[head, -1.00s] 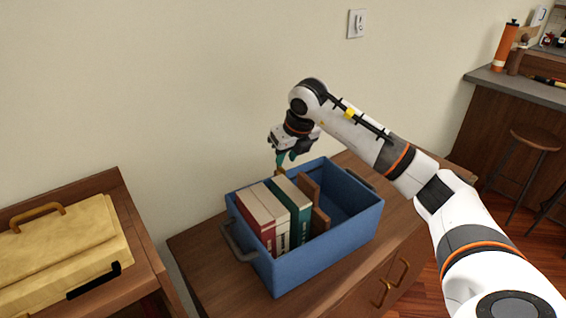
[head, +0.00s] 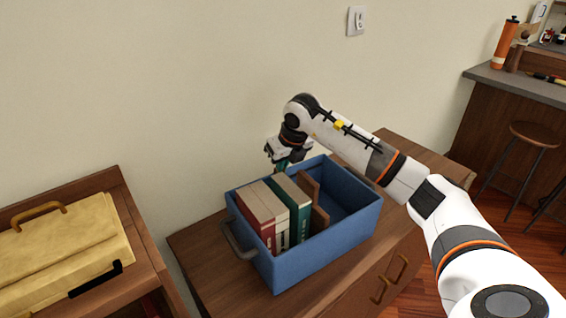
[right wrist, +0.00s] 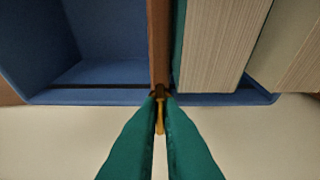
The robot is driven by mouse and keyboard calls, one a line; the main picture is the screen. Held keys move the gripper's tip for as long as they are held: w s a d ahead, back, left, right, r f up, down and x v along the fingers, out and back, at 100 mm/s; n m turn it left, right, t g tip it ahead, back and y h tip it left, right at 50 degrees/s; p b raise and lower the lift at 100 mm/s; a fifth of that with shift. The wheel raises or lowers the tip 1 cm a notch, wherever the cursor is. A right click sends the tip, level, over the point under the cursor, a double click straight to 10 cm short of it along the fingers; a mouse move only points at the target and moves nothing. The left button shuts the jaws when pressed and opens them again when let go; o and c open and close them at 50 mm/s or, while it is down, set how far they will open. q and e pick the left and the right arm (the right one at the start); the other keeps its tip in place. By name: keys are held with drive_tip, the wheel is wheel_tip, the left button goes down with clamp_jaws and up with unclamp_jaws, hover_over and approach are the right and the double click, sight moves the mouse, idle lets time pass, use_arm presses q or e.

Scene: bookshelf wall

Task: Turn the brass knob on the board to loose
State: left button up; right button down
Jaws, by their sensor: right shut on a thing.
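The brass knob (right wrist: 160,118) shows in the right wrist view between my two teal fingers, at the end of the upright brown board (right wrist: 158,45). In the head view the board (head: 318,215) stands in the blue bin beside a green book, and the knob is hidden. My right gripper (head: 283,167) is at the bin's far wall, low behind the books. In the right wrist view its fingertips (right wrist: 160,98) are shut on the knob. The knob's setting cannot be read. My left gripper is not in view.
The blue bin (head: 325,259) stands on a wooden cabinet (head: 205,262) against the wall. A red book (head: 256,222) and a green book (head: 300,222) stand left of the board. The bin's right part is empty. A yellow case (head: 62,245) lies on the left-hand furniture.

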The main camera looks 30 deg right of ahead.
drive_tip(key=shift+n, duration=0.3)
drive_tip(key=n, duration=0.1)
drive_tip(key=n+y+b, duration=0.1)
drive_tip(key=n, duration=0.1)
drive_tip(key=shift+d, duration=0.25)
drive_tip(key=n+g+y, duration=0.1)
drive_tip(key=n, duration=0.3)
drive_tip(key=n+g+y, duration=0.1)
drive_tip(key=n, duration=0.4)
drive_tip(key=w+n+g+y, duration=0.1)
drive_tip(key=n+g, duration=0.1)
drive_tip(key=n, duration=0.3)
drive_tip(key=shift+d+r, duration=0.1)
drive_tip(key=shift+d, duration=0.2)
drive_tip(key=shift+n, duration=0.3)
drive_tip(key=c, duration=1.6)
unclamp_jaws()
